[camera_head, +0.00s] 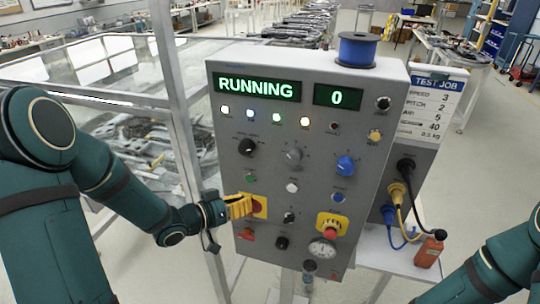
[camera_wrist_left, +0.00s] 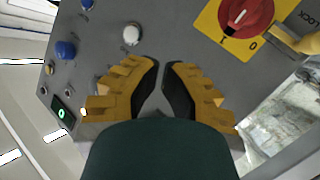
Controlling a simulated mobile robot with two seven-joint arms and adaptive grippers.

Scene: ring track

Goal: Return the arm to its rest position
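My left arm (camera_head: 115,180) reaches in from the left toward the grey control panel (camera_head: 225,130). Its yellow-fingered left gripper (camera_head: 243,206) is just in front of the red rotary switch on a yellow plate (camera_head: 259,207). In the left wrist view the left gripper (camera_wrist_left: 161,68) is empty, its tips close together with a thin gap. The red switch knob (camera_wrist_left: 246,14) sits up and right of the tips, apart from them. My right arm (camera_head: 495,268) shows at the lower right edge; its gripper is out of view.
The panel's displays (camera_head: 257,87) read RUNNING and 0. A blue spool (camera_head: 357,48) stands on top. A red bottle (camera_head: 429,249) and cables stand on a shelf at right. A metal frame post (camera_head: 178,100) rises beside my left forearm. Open floor lies at right.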

